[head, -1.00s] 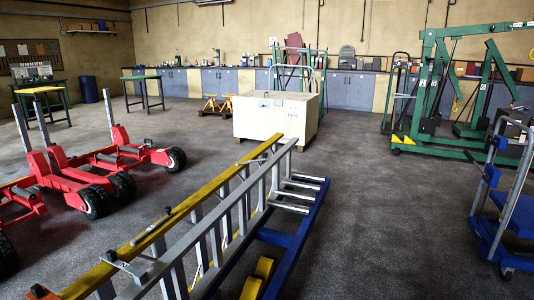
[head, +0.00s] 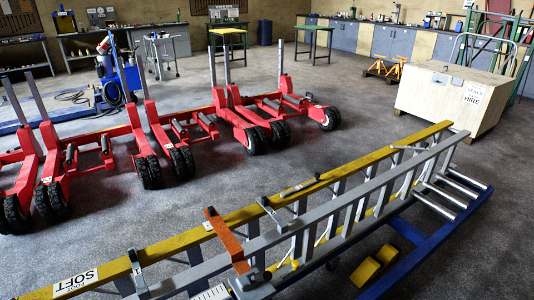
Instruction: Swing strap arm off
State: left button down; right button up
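An orange-brown bar (head: 225,238) lies across the near part of a long ladder in the head view. It spans from the yellow rail (head: 180,241) to the grey rails (head: 330,222), and may be the strap arm, but I cannot be sure. Dark metal brackets, one at the middle (head: 271,214) and one nearer (head: 136,272), also cross the rails. The ladder rests on a blue wheeled frame (head: 412,236). Neither of my grippers is in view.
Several red wheeled jacks (head: 260,112) stand at the left and centre behind the ladder. A wooden crate (head: 450,95) stands at the right, with a small orange trolley (head: 388,67) near it. Bare grey floor lies between the jacks and the crate.

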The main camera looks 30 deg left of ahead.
aim_at(233, 246)
jog(key=u, duration=1.35)
